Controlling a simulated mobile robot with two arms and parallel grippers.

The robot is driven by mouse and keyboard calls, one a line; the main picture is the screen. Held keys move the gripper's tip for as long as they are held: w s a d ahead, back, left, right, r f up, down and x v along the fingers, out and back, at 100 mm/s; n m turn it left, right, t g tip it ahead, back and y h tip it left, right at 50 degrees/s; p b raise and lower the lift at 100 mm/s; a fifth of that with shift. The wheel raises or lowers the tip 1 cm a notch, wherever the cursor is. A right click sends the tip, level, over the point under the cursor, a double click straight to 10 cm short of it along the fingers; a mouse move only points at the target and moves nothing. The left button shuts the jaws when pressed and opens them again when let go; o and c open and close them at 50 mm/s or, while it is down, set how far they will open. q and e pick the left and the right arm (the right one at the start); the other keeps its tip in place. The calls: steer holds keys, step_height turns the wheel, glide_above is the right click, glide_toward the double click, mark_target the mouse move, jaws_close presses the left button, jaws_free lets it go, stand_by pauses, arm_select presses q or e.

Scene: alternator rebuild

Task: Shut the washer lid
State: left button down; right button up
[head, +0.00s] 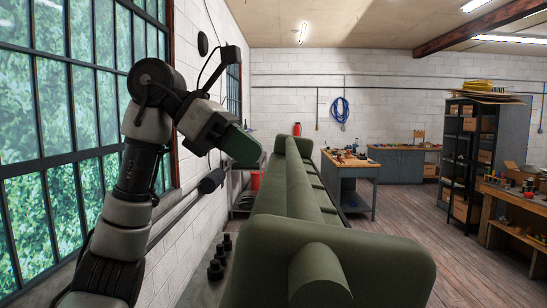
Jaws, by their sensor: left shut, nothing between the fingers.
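My left gripper (238,146) is raised at the end of my arm, left of the middle, and points right and slightly down. Its dark green end looks shut with nothing in it. Behind and below it, a grey stand (240,206) with a shelf is against the left wall, partly hidden by the gripper and the green sofa. I cannot tell whether this is the washer. No lid can be made out for certain, nor its position. My right gripper is not in view.
A long green sofa (375,258) fills the near middle. Small dark cylinders (217,268) stand on the floor to its left. A workbench (350,170) with parts stands beyond. A black shelf rack (468,150) is at right. Wood floor (425,210) between is free.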

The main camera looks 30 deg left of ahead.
mark_target(272, 199)
arm_select(q)
steer(key=shift+w+d+f+p, duration=0.2)
steer(key=shift+w+d+p, duration=0.05)
steer(key=shift+d, duration=0.4)
steer(key=shift+w+d+f+p, duration=0.2)
steer(key=shift+w+d+p, duration=0.05)
steer(key=shift+d, duration=0.35)
steer(key=shift+w+d+f, duration=0.15)
steer(key=shift+d+f, duration=0.1)
steer(key=shift+d, duration=0.15)
steer(key=shift+w+f, duration=0.1)
steer(key=shift+f, duration=0.05)
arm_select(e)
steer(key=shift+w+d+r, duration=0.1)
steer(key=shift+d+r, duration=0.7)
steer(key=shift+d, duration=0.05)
arm_select(q)
steer(key=shift+d, duration=0.1)
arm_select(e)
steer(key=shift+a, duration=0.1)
